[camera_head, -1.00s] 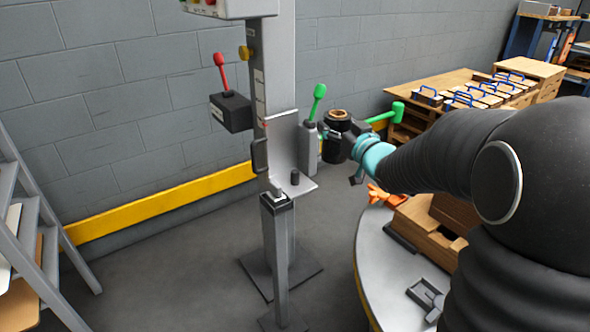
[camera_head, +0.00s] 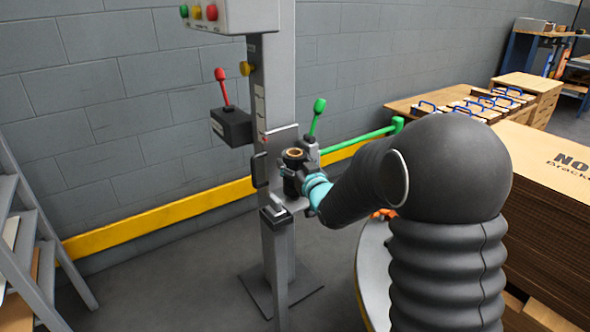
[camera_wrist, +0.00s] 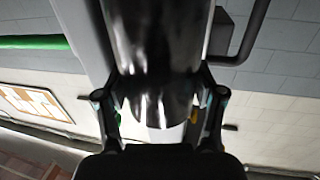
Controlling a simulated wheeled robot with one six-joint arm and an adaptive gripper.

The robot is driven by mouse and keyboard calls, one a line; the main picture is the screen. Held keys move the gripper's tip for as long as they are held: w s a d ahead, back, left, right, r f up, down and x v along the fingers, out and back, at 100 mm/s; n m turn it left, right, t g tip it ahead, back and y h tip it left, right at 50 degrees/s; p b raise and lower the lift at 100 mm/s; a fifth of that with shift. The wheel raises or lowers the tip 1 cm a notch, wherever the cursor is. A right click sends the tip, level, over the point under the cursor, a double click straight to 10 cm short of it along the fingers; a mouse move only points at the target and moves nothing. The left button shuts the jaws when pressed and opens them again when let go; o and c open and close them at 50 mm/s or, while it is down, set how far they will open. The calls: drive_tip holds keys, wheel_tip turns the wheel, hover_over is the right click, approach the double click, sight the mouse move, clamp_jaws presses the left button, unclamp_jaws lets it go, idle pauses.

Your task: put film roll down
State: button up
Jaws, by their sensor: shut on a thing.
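The film roll (camera_head: 292,178) is a black cylinder with a brown core showing at its top. It stands upright in my gripper (camera_head: 303,182), at the machine's small grey plate (camera_head: 279,140). In the wrist view the glossy black roll (camera_wrist: 155,50) fills the top middle. The two fingers of my gripper (camera_wrist: 158,105) are on either side of it, shut on it. The roll is over or at the plate's shelf; I cannot tell whether its bottom touches. The peg that stood on the shelf is now hidden behind the roll and gripper.
The machine column (camera_head: 262,90) carries a red lever (camera_head: 222,88) at left and a green lever (camera_head: 317,118) just behind the roll. A green bar (camera_head: 360,140) runs along the wall. Cardboard stacks (camera_head: 550,190) and a round table (camera_head: 372,265) lie to the right.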

drive_tip(key=shift+f, duration=0.85)
drive_tip(key=shift+f, duration=0.15)
drive_tip(key=o, duration=1.5)
